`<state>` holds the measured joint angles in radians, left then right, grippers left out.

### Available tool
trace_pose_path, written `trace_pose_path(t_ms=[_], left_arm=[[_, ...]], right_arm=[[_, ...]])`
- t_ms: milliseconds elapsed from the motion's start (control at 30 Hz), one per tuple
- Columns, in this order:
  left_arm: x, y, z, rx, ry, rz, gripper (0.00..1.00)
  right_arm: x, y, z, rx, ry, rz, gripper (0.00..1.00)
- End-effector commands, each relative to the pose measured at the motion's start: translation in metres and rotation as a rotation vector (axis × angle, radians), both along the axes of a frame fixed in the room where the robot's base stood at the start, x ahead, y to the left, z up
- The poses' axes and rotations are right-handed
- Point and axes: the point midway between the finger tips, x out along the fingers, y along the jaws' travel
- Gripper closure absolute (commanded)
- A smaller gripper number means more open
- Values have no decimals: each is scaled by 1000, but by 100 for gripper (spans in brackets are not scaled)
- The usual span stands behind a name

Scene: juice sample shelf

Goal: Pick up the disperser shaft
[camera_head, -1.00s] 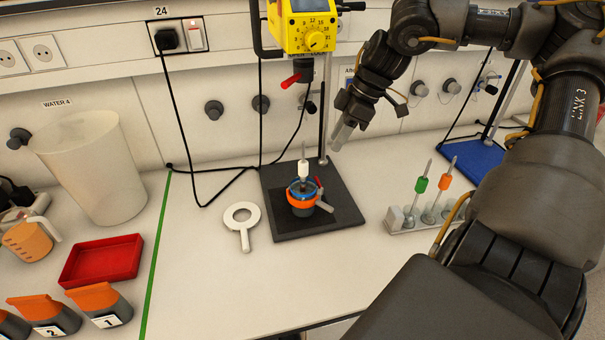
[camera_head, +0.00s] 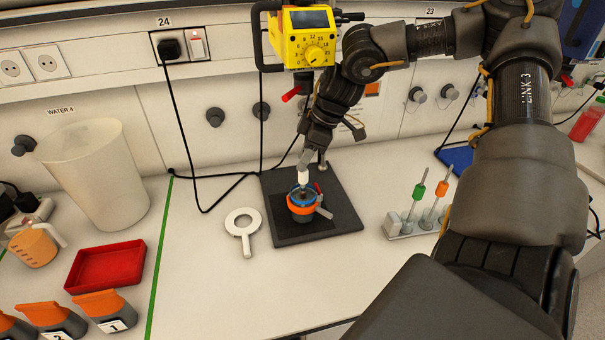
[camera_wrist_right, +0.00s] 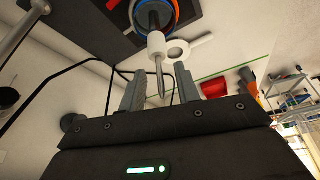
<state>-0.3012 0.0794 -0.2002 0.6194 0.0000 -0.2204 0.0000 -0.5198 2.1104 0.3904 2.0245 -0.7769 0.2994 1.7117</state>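The disperser shaft with a white collar (camera_head: 303,177) stands upright in a blue and orange vessel (camera_head: 302,208) on the dark stand base. My right gripper (camera_head: 308,158) is at the shaft's upper end, just above the white collar, and partly hides it. In the right wrist view the fingers of the gripper (camera_wrist_right: 159,72) are apart, with the thin metal end of the shaft (camera_wrist_right: 161,83) showing between them. No finger clearly touches it. Two more shafts, one with a green collar (camera_head: 419,192) and one with an orange collar (camera_head: 441,188), stand in a rack. My left gripper is out of view.
The yellow drive unit (camera_head: 307,42) hangs on the stand above my right gripper. A white ring with a handle (camera_head: 246,243) lies left of the stand base (camera_head: 345,208). The rack (camera_head: 398,230) stands to the right. The bench front is clear.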

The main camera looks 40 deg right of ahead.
Motion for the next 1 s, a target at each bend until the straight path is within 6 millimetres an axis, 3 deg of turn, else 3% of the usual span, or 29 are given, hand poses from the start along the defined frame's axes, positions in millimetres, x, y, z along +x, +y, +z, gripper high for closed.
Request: trace_pose_path(t_ms=[367, 633, 1000], left_arm=[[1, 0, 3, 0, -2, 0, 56], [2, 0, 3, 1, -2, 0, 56], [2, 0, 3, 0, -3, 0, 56]], right_arm=[[3, 3, -11, 1, -2, 0, 68], [3, 3, -10, 0, -1, 0, 100], [3, 3, -10, 1, -2, 0, 100]])
